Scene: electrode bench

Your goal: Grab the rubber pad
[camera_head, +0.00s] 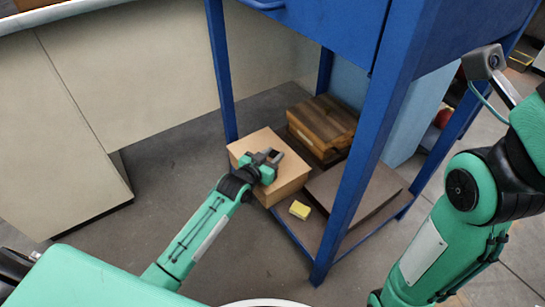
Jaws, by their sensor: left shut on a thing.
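My left gripper (274,160) is over the top of a tan cardboard box (283,187) on the low shelf of a blue frame. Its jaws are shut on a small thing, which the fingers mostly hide. I cannot tell from this view whether that thing is the rubber pad. A small yellow block (299,209) lies on the shelf in front of the box, apart from the gripper. My right arm is bent at the right side, and its gripper does not clearly show.
A brown wooden box (322,124) stands behind the cardboard box. A flat dark brown slab (362,197) lies to the right. Blue posts (357,150) rise around the shelf, one close to the slab. Grey floor (90,222) at the left is clear.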

